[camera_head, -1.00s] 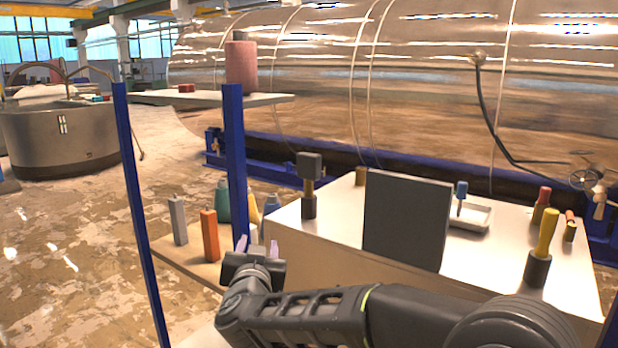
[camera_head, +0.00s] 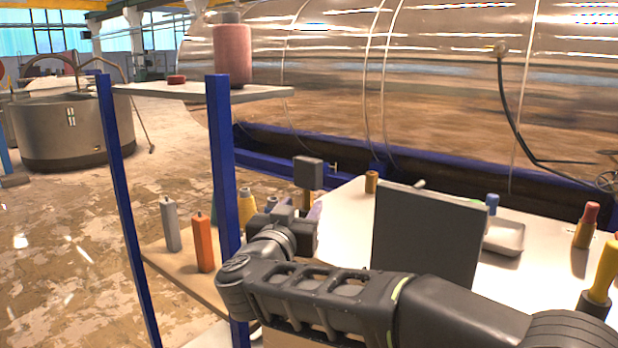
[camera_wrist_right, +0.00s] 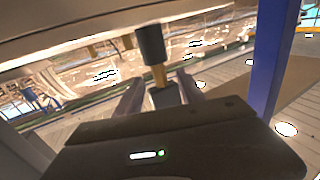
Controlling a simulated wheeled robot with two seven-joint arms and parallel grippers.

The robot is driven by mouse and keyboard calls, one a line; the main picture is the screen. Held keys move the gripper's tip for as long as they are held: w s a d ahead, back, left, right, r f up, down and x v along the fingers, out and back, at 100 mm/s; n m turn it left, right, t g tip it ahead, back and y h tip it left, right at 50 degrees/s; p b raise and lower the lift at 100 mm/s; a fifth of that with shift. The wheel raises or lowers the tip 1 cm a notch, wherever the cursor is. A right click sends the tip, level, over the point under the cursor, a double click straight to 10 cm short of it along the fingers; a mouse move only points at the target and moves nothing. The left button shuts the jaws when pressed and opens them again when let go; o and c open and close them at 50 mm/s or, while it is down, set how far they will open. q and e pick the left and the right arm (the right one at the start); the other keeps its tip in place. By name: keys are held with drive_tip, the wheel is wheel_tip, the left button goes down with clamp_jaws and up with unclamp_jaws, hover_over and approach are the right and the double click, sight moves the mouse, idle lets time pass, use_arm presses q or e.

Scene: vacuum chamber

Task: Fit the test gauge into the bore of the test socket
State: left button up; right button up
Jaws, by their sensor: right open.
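A tool with a dark grey block head (camera_head: 308,172) and a thin stem stands upright at the near left of the white table; I take it for the test gauge. The right wrist view shows its block (camera_wrist_right: 166,96), brass stem (camera_wrist_right: 159,75) and dark cylindrical base (camera_wrist_right: 151,42). My right gripper (camera_head: 308,212) is open, just in front of the tool, and hides its lower part in the head view. In the wrist view the block shows between the spread fingers; contact cannot be told. A short brown cylinder (camera_head: 371,182) may be the test socket; its bore is not visible. My left gripper is out of view.
A dark upright panel (camera_head: 428,238) stands on the white table (camera_head: 345,215). Behind it are a tray (camera_head: 504,238) and a blue-topped tool; red (camera_head: 586,225) and yellow (camera_head: 606,272) handles stand right. A blue-post shelf (camera_head: 222,150) with bottles is close on the left.

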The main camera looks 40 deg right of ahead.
sight(312, 194)
drive_tip(key=shift+x, duration=1.4)
drive_tip(key=shift+f, duration=0.1)
drive_tip(key=p+x, duration=0.1)
drive_tip(key=x, duration=0.4)
drive_tip(key=shift+d, duration=0.2)
clamp_jaws()
